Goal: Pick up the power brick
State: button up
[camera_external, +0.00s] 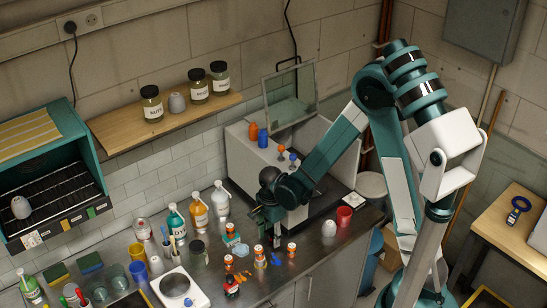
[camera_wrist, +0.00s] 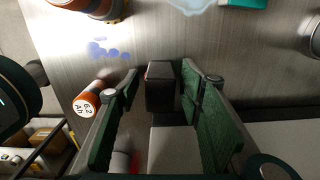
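A black box-shaped block (camera_wrist: 160,88), which looks like the power brick, stands on the metal bench between the fingers of my gripper (camera_wrist: 160,80) in the wrist view. My gripper is open, with one green finger on each side of the block. Narrow gaps seem to show between the block and the fingertips, so I see no clear grip. In the external view my gripper (camera_external: 264,234) is low over the bench, in front of the white machine. I cannot make out the block there; my gripper probably hides it.
A grey cup (camera_external: 329,228) and a red cup (camera_external: 344,217) stand right of my gripper. Bottles and jars crowd the left bench.

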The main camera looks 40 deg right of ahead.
aim_at(271, 230)
jog(key=c, duration=1)
jog(key=shift+c, duration=0.2)
jog(key=shift+r, duration=0.15)
jog(key=shift+r, duration=4.85)
